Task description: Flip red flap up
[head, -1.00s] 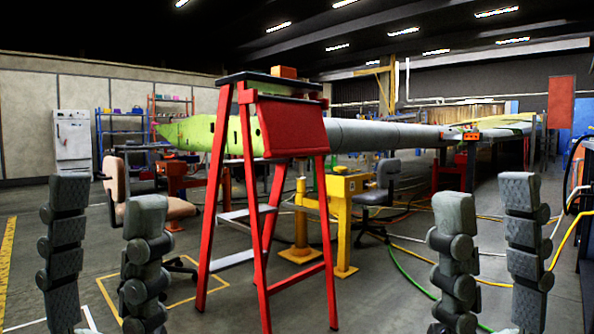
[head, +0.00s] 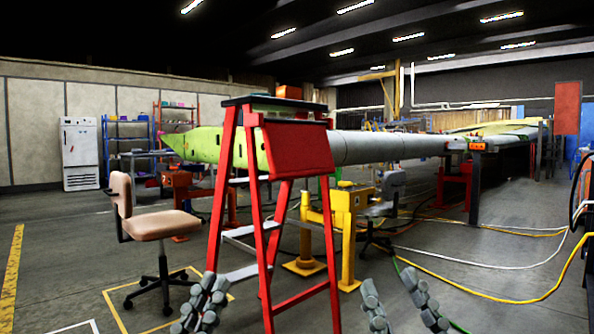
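The red flap (head: 298,149) is a flat panel hanging down near the top of a red stepladder (head: 222,190), just below its dark top step. The ladder stands upright ahead of me. My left gripper (head: 204,300) is low in the picture, left of the ladder's feet. Its fingers are tilted and seen close together, partly cut off by the bottom edge. My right gripper (head: 398,300) is low and right of the ladder, with its two fingers spread apart and nothing between them. Both grippers are well below the flap and apart from it.
An orange box (head: 288,92) sits on the ladder top. A beige chair (head: 150,228) stands left of the ladder. A yellow stand (head: 346,230) and a dark chair are behind it. Cables (head: 480,290) cross the floor at right. A long wing (head: 385,147) spans behind.

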